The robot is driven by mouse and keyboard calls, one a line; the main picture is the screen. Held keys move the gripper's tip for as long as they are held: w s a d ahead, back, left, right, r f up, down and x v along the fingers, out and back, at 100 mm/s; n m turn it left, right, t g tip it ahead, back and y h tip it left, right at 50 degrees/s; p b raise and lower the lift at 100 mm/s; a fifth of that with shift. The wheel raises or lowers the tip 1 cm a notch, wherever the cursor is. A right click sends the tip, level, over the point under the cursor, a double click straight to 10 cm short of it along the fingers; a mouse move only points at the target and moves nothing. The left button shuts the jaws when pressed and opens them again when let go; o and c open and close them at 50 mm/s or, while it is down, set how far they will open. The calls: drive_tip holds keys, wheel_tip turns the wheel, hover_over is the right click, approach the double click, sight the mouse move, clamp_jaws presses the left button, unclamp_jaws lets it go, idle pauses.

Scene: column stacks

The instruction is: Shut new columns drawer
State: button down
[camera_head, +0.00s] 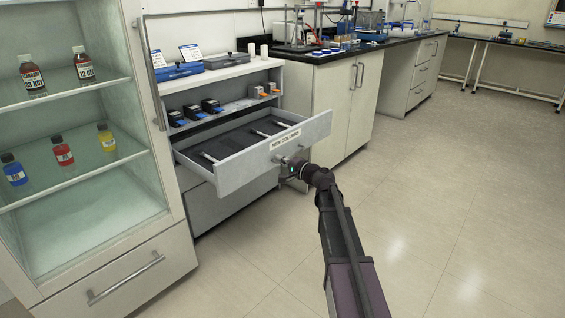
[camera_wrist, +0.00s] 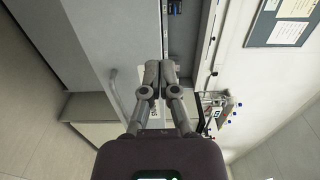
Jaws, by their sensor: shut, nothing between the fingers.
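The new columns drawer (camera_head: 235,172) is pulled out of the grey cabinet in the head view, with a "NEW COLUMNS" label (camera_head: 285,140) on its front. Several slim white columns (camera_head: 258,133) lie on its dark lining. My gripper (camera_head: 285,162) is at the drawer front, just below the label; whether it touches the front is unclear. In the wrist view my gripper (camera_wrist: 160,66) has its fingers together with nothing between them. The label is mostly hidden there behind the fingers.
A glass-door cabinet with bottles (camera_head: 64,152) stands at the left, its door frame (camera_head: 150,75) close to the drawer. A shelf above the drawer holds small black devices (camera_head: 192,112). A black-topped bench (camera_head: 335,55) stands behind. The floor (camera_head: 440,200) at right is clear.

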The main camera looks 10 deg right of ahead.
sight(254, 148)
drive_tip(key=x, duration=0.9)
drive_tip(key=shift+w+a, duration=0.2)
drive_tip(key=shift+w, duration=0.1)
drive_tip(key=shift+w+a, duration=0.35)
drive_tip(key=shift+w, duration=0.05)
drive_tip(key=shift+a, duration=0.15)
drive_tip(key=shift+w+a, duration=0.1)
drive_tip(key=shift+w, duration=0.25)
drive_tip(key=x, duration=2.9)
drive_tip(key=shift+s, duration=0.15)
drive_tip(key=v, duration=1.4)
